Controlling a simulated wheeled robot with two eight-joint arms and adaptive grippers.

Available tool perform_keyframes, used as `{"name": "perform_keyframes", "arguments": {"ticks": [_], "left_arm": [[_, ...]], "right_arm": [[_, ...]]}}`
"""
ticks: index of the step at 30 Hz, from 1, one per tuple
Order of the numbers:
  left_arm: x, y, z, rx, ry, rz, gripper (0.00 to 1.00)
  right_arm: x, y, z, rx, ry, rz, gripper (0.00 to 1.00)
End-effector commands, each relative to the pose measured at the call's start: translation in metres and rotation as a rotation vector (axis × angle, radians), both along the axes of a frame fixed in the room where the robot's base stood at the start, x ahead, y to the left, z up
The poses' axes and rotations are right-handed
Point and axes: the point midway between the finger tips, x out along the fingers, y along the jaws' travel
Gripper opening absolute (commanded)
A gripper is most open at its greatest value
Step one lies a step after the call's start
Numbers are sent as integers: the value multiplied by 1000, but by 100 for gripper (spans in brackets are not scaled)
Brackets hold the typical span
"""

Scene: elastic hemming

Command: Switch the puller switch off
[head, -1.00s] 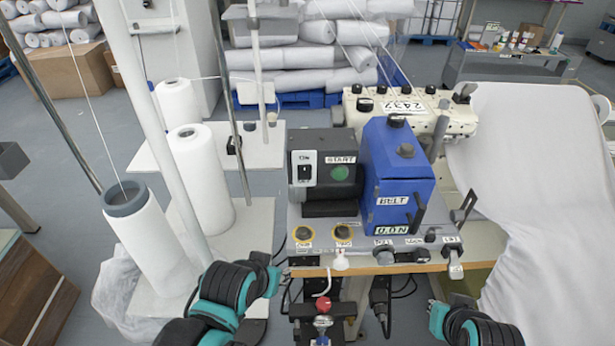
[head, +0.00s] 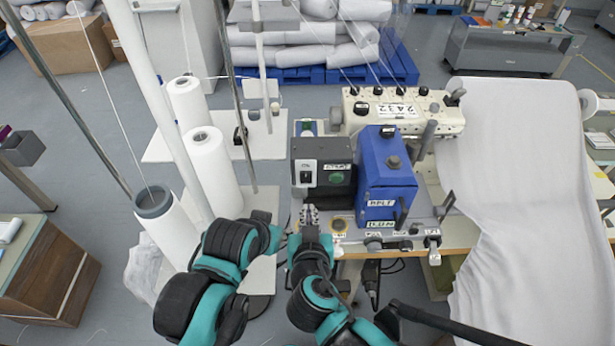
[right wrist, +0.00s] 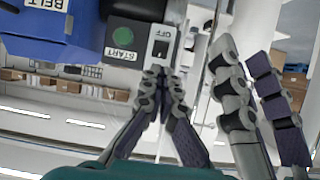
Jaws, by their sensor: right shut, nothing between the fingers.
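A black control box (head: 340,178) with a green START button (head: 336,178) carries a pale switch plate (head: 306,172) with a black rocker. In the right wrist view the plate (right wrist: 161,42) reads OFF at one end; I read no puller label on it. My right gripper (head: 310,212) is shut and empty, just below the plate. In the right wrist view its fingertips (right wrist: 162,72) overlap the plate's edge; contact cannot be told. My left arm's hand is at the left in the head view, its fingers hidden. A second pair of fingers (right wrist: 245,75) shows at the right wrist view's right.
A blue box (head: 388,170) labelled BELT stands right of the control box. A cream sewing machine (head: 405,112) is behind, with white fabric (head: 510,190) at the right. White thread cones (head: 212,170) and poles stand at the left.

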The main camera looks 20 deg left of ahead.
Motion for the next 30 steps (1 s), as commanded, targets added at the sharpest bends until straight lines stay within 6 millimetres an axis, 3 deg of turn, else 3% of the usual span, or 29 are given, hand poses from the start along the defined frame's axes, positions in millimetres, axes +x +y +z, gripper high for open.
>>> {"name": "perform_keyframes", "arguments": {"ticks": [9,14,30], "left_arm": [[0,0,-2,0,0,0,40],[0,0,-7,0,0,0,40],[0,0,-40,0,0,0,40]], "right_arm": [[1,0,-1,1,0,0,0],[12,3,-8,2,1,-2,0],[105,29,-50,2,1,-3,0]]}}
